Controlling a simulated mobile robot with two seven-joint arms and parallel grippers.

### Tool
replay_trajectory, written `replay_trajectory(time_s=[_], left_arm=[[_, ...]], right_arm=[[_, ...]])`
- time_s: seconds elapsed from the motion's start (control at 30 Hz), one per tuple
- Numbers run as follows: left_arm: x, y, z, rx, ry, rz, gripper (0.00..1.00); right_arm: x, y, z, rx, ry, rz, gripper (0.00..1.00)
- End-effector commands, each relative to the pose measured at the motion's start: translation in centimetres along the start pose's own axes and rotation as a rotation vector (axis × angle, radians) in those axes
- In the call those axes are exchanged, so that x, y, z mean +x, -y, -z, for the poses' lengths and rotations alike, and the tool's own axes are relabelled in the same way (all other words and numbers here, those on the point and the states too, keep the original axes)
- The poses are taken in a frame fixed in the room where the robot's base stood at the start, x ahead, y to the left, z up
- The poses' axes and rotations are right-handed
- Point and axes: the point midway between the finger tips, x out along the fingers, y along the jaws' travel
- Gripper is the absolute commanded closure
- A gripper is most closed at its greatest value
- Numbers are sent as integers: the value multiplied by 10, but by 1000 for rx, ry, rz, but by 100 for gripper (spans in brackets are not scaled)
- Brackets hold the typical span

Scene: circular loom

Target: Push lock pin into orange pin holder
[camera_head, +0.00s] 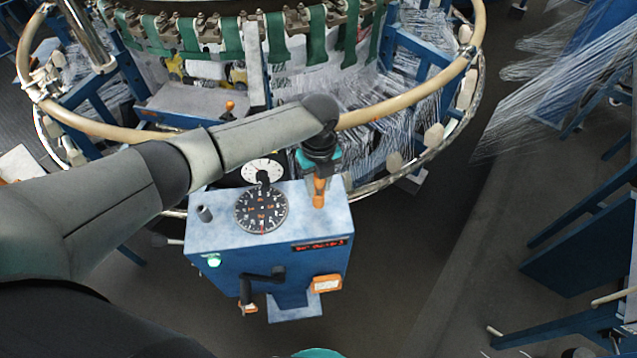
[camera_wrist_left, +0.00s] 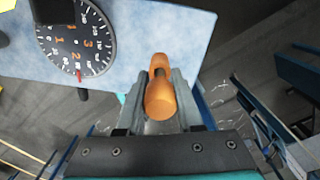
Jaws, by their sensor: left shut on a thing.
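My left gripper (camera_head: 319,178) points down at the top right of the blue control box. In the left wrist view, its fingers (camera_wrist_left: 163,100) are shut on an orange, rounded piece with a narrower far end, which I take for the lock pin (camera_wrist_left: 160,98). In the head view the orange pin (camera_head: 318,195) shows below the fingers, over the box's top face. I cannot tell how deep it sits or whether a separate orange holder is under it. My right gripper's fingers are out of view.
The loom's tan ring rail (camera_head: 420,93) curves behind. Dark floor (camera_head: 420,290) lies open to the right.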

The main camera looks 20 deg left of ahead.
Motion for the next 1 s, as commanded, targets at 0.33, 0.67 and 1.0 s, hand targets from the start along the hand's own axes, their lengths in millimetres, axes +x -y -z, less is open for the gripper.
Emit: replay_trajectory(time_s=[0.33,0.67,1.0], left_arm=[[1,0,1,0,0,1,100],[7,-1,1,0,0,-1,51],[10,-5,2,-1,-3,-14,30]], right_arm=[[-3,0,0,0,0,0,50],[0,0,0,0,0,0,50],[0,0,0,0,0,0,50]])
